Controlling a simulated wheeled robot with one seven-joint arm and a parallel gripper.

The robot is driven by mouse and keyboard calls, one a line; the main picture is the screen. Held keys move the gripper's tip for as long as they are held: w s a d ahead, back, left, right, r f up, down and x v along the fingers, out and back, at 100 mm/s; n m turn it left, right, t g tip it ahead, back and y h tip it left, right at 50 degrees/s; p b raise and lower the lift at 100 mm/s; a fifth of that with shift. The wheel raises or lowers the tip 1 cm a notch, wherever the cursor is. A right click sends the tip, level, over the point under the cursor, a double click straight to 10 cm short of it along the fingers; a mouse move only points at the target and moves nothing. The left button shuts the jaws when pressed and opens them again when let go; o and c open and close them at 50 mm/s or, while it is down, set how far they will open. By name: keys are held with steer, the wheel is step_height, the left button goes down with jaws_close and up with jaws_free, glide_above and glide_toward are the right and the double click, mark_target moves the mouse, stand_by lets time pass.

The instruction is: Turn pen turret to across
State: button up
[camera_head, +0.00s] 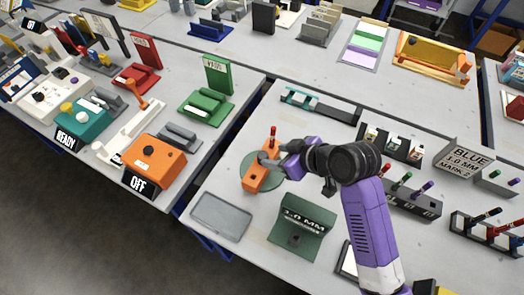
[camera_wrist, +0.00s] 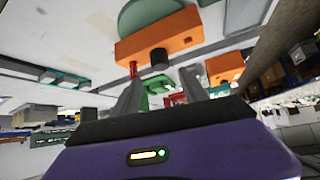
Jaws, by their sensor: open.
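The pen turret is an orange bar (camera_head: 253,182) on a flat green disc (camera_head: 247,160), slanting from lower left to upper right in the head view. A red pen (camera_head: 273,133) stands upright by its far end. My gripper (camera_head: 266,158) is at the turret's right side, its fingers partly over the bar. In the wrist view the orange bar (camera_wrist: 185,37) lies beyond my open fingers (camera_wrist: 158,82), with the red pen (camera_wrist: 133,69) and a black knob (camera_wrist: 159,58) on it. Nothing is seen gripped. Whether a finger touches the bar is unclear.
Pen racks (camera_head: 405,200) and a "BLUE 1.0 MM MARK 2" sign (camera_head: 470,159) are to the right. A teal-and-grey rail (camera_head: 318,106) lies behind. An orange "OFF" box (camera_head: 155,160) is on the left table.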

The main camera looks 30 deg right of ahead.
mark_target(263, 155)
steer(key=shift+p+x, duration=0.3)
steer(key=shift+x, duration=3.55)
steer(key=shift+s+a, duration=0.1)
steer(key=shift+a, duration=0.05)
jaws_close()
